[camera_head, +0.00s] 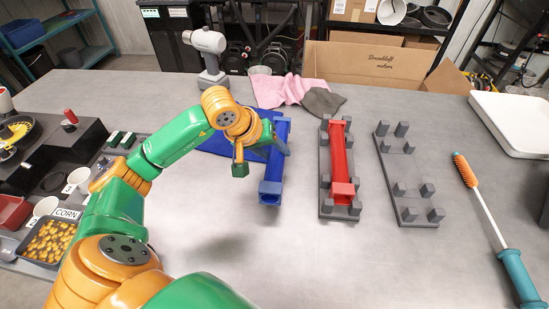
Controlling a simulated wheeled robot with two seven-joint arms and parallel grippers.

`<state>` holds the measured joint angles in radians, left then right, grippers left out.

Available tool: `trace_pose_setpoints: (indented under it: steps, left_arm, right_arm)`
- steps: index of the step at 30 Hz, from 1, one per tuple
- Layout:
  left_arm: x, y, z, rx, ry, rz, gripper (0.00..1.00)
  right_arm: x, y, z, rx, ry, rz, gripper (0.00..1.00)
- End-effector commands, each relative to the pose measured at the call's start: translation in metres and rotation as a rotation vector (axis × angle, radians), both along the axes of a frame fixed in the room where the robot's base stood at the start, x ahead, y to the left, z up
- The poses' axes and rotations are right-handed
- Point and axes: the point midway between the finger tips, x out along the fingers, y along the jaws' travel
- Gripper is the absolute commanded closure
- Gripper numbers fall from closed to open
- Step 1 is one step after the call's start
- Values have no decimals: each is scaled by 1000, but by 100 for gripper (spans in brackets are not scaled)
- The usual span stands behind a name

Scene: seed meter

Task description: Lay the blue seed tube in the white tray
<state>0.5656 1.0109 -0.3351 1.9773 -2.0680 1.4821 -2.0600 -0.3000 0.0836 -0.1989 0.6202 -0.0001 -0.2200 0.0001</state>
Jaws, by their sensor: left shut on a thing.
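The blue seed tube (272,188) stretches away from me near the middle of the table, its square blue end nearest. My left gripper (275,145) is shut on the tube around its middle, and the fingers are partly hidden by the wrist. The tube's far part shows beyond the gripper. I cannot tell clearly whether the tube is clear of the table. The white tray (514,120) lies at the far right edge of the table, and the part in view is empty. My right gripper is not in view.
A red tube (341,158) lies in a grey cradle (326,206). An empty grey cradle (404,190) stands right of it. An orange-bristled brush (494,215) lies before the tray. A blue mat (212,145) and pink cloth (282,90) lie behind. The front middle table is clear.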

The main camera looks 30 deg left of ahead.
Motion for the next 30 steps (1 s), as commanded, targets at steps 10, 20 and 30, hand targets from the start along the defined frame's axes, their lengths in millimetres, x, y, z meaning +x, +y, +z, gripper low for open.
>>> trace_pose_setpoints:
  steps: [10,20,30]
  left_arm:
    - [0,-1,-30,-2,1,-1,100]
    - [-1,-1,-34,-2,3,0,37]
    - [-2,0,-26,-1,3,0,37]
  right_arm:
    - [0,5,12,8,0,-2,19]
    - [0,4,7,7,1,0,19]
    - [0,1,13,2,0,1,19]
